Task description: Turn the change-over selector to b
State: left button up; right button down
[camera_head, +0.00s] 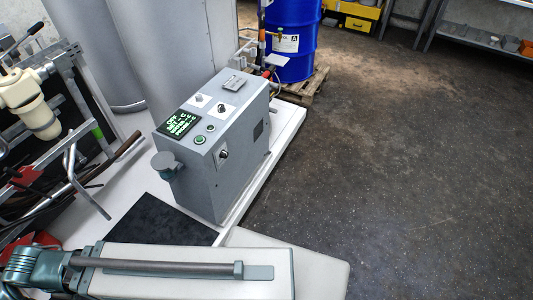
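A grey control console (225,170) stands in the middle of the view. Its sloped top carries a black knob on a white plate (222,108) and a smaller pale knob (198,97). Another dark rotary knob (223,153) sits on its front side. I cannot tell which knob is the change-over selector, and the lettering is too small to read. A lit screen with green and white text (179,123) is on the top, with round green-ringed buttons (200,140) beside it. Neither of my grippers can be made out in this view.
A blue drum (291,42) stands on a wooden pallet (306,88) behind the console. A rounded grey-teal part (167,166) juts from the console's left. Pipes and levers (75,165) crowd the left. The dark floor (400,170) at right is clear.

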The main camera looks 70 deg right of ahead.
aim_at(224, 154)
jog(key=z, duration=1.7)
jog(key=k+l+z, duration=0.1)
jog(key=k+l, duration=0.35)
